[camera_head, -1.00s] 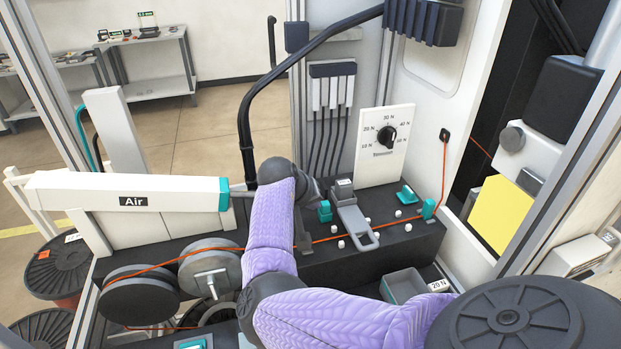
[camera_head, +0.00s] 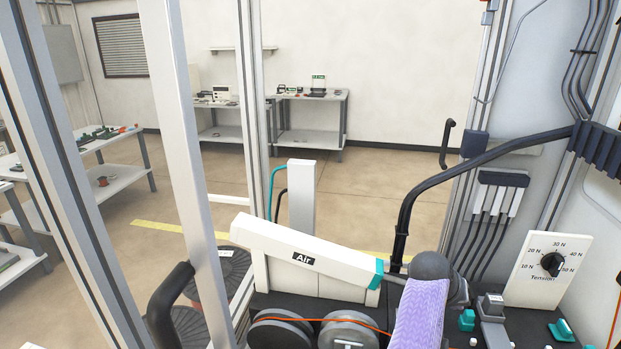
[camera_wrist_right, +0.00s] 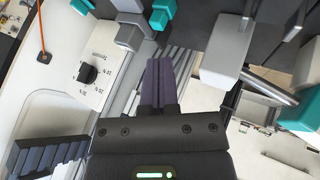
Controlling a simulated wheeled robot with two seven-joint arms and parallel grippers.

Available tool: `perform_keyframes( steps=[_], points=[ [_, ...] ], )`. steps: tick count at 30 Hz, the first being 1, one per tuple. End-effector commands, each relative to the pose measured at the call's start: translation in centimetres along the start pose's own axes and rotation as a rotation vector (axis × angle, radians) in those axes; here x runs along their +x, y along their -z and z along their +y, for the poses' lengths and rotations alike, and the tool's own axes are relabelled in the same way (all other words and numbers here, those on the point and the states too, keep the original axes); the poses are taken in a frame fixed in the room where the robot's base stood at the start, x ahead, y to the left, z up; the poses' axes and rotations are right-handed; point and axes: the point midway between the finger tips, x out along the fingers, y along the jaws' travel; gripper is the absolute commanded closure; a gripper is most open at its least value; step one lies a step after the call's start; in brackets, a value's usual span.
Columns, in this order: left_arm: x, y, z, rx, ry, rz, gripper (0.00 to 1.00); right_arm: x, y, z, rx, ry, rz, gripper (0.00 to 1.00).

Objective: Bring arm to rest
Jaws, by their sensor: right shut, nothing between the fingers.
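My right arm, in a purple sleeve (camera_head: 420,318), rises from the bottom edge of the head view to a dark wrist joint beside the teal end of the white Air arm. My right gripper (camera_head: 460,292) is small and partly hidden there, just behind the wrist. In the right wrist view the two dark fingers (camera_wrist_right: 160,84) lie together, shut and empty, over the machine. I cannot tell how far they are from the parts below. My left gripper is in neither current view.
The white Air arm (camera_head: 300,255) lies close left of my wrist. A tension dial plate (camera_head: 545,268) and a toggle clamp (camera_head: 491,310) stand to the right. A thick black cable (camera_head: 412,205) arches behind. Orange wire (camera_head: 300,320) runs over rollers below. Metal posts frame the left side.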

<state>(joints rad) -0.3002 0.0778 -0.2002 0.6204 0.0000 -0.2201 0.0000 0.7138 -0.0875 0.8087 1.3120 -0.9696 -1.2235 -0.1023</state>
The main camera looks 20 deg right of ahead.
Motion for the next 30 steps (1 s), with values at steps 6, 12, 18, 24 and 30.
perform_keyframes(
  steps=[6, 12, 18, 24, 30],
  points=[
    [0.0, 0.0, 0.0, 0.0, 0.0, 0.0, 0.12, -1.4, -7.0, 0.5, -0.147, 0.043, 0.153, 1.0],
    [0.0, -0.1, 0.0, 0.0, 0.001, -0.002, 0.12, -6.1, -16.1, -4.3, -0.393, 0.316, 0.171, 1.0],
    [0.0, 0.0, -0.1, 0.0, 0.002, -0.001, 0.12, -10.6, -24.0, -6.4, -0.562, 0.552, 0.1, 1.0],
    [1.1, -0.1, -0.1, 0.0, 0.002, -0.001, 0.12, -12.7, -30.2, -7.9, -0.666, 0.725, 0.012, 1.0],
    [4.7, -0.6, -0.1, 0.003, 0.003, -0.005, 0.12, -5.2, -33.9, -12.5, -0.682, 0.71, -0.018, 1.0]
  ],
)
